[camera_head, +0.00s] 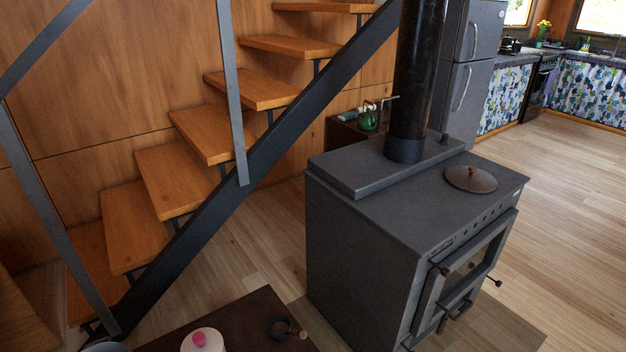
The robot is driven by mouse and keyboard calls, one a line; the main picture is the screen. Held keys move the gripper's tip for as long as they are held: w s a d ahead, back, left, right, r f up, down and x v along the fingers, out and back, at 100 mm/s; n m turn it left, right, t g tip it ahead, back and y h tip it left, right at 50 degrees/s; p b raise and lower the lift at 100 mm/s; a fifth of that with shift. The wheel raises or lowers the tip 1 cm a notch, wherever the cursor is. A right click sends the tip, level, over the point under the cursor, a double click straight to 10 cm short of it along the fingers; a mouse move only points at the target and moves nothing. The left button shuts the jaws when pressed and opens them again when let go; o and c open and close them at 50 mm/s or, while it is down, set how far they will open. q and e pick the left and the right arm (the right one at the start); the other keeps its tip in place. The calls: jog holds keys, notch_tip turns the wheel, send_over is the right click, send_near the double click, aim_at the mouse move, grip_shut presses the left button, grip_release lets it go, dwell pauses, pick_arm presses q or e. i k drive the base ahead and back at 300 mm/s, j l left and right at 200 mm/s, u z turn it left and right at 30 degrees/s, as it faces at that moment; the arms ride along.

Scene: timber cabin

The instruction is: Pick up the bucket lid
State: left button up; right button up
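A round, dark brown lid (471,180) with a small knob lies flat on the top of the black wood stove (365,200), towards its right side. A white round thing (203,342) with a pink knob (199,339) stands at the bottom edge and is partly cut off. A pale grey rounded thing (107,346) shows only its upper edge at the bottom left. I cannot tell from this view which of these is the bucket's lid or whether a bucket is in view. Neither of my grippers is in view.
The stove's pipe (415,80) rises behind the lid. Wooden stairs (165,180) with a dark metal stringer stand left. Wooden floor (570,210) is open to the right.

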aim_at(471, 179)
jog(key=u, duration=1.45)
jog(key=z, duration=2.6)
jog(key=i+l+u, duration=0.1)
jog(key=i+l, duration=0.2)
jog(key=i+l+u, duration=0.15)
jog(key=i+l, duration=0.15)
jog(key=i+l+u, duration=0.1)
jog(key=i+l, duration=0.3)
jog(key=i+l+u, duration=0.1)
jog(key=i+l, duration=0.2)
jog(key=i+l+u, duration=0.15)
jog(key=i+l, duration=0.15)
jog(key=l, duration=0.2)
jog(key=i+l+u, duration=0.1)
jog(key=i+l, duration=0.15)
jog(key=l, duration=0.15)
jog(key=i+l+u, duration=0.1)
jog(key=i+l, duration=0.15)
jog(key=l, duration=0.25)
